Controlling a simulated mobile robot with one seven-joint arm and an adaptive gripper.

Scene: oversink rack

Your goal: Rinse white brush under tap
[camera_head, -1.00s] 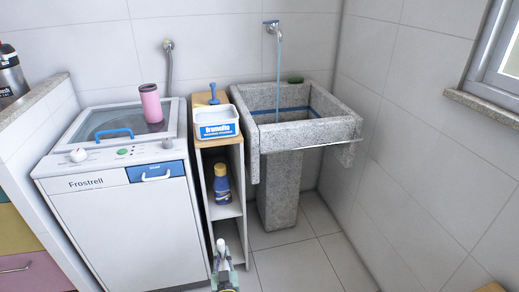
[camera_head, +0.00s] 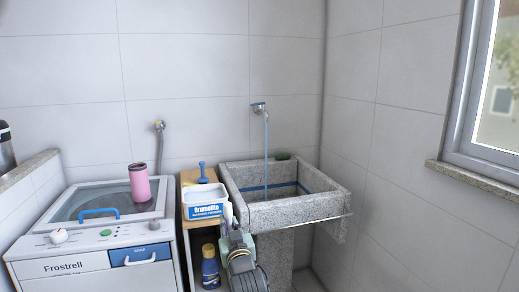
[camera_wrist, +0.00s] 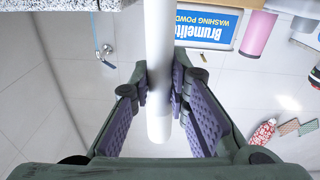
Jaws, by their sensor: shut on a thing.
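The white brush shows in the wrist view as a white rod (camera_wrist: 159,70) running up out of the top edge; its far end is cut off there. My gripper (camera_wrist: 160,90) is shut on the rod, with purple pads on both sides. In the head view the white brush (camera_head: 228,214) stands up from my gripper (camera_head: 234,236), in front of the sink's left front corner, apart from the water. The tap (camera_head: 259,106) is on the back wall, and a thin blue water stream (camera_head: 266,150) falls into the grey stone sink (camera_head: 290,212).
A narrow wooden shelf holds a Brumelito washing powder box (camera_head: 205,211), a blue plunger-like item (camera_head: 203,173) and a blue bottle (camera_head: 210,267). A pink tumbler (camera_head: 139,183) stands on the washer (camera_head: 90,262). A green item (camera_head: 283,156) lies on the sink's back rim.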

